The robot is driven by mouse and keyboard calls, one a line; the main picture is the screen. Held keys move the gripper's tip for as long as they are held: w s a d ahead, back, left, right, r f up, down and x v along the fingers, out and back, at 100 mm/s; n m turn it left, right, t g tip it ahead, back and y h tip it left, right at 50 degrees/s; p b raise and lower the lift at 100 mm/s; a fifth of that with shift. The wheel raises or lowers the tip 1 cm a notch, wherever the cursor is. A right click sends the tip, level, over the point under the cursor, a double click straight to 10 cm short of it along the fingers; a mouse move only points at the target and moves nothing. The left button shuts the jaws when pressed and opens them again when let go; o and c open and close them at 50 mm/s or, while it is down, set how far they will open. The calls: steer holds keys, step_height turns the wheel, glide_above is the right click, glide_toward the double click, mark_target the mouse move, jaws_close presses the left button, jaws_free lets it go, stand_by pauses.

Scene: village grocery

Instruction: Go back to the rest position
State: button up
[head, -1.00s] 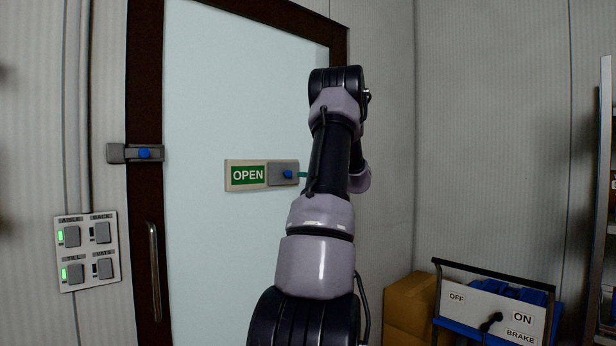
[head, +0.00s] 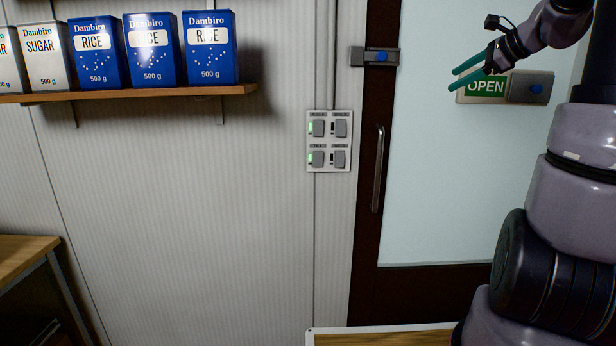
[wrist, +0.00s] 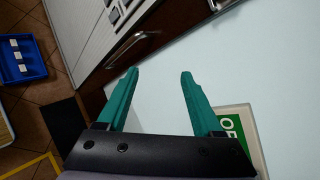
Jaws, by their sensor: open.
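My gripper (head: 470,72) is at the upper right of the head view, in front of the door's glass pane (head: 440,180). Its two green fingers are apart and nothing is between them. In the wrist view my gripper (wrist: 158,85) also shows open and empty, with the pane and the dark door frame beyond it. The OPEN sign (head: 486,88) with its grey slider and blue knob is just behind the fingers in the head view. Part of the sign (wrist: 232,125) shows at the right of the wrist view.
A switch panel (head: 329,141) with two green lights is on the wall left of the door. The door has a handle (head: 378,168) and a blue-buttoned latch (head: 375,56). A shelf (head: 130,93) holds rice and sugar boxes. A blue tray (wrist: 22,60) lies at the wrist view's left.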

steer(key=s+a+f+n+g+h, duration=0.1)
steer(key=s+a+f+n+g, duration=0.15)
steer(key=s+a+n, duration=0.8)
steer(key=s+a+f+n+h, duration=0.1)
steer(key=s+a+f+n, duration=0.1)
steer(key=s, duration=0.5)
steer(key=s+a+f+n+h, duration=0.2)
steer(key=s+n, duration=0.2)
steer(key=s, duration=0.3)
steer(key=shift+s+a, duration=0.15)
steer(key=shift+g, duration=0.25)
steer(key=shift+c, duration=0.3)
stand_by(0.7)
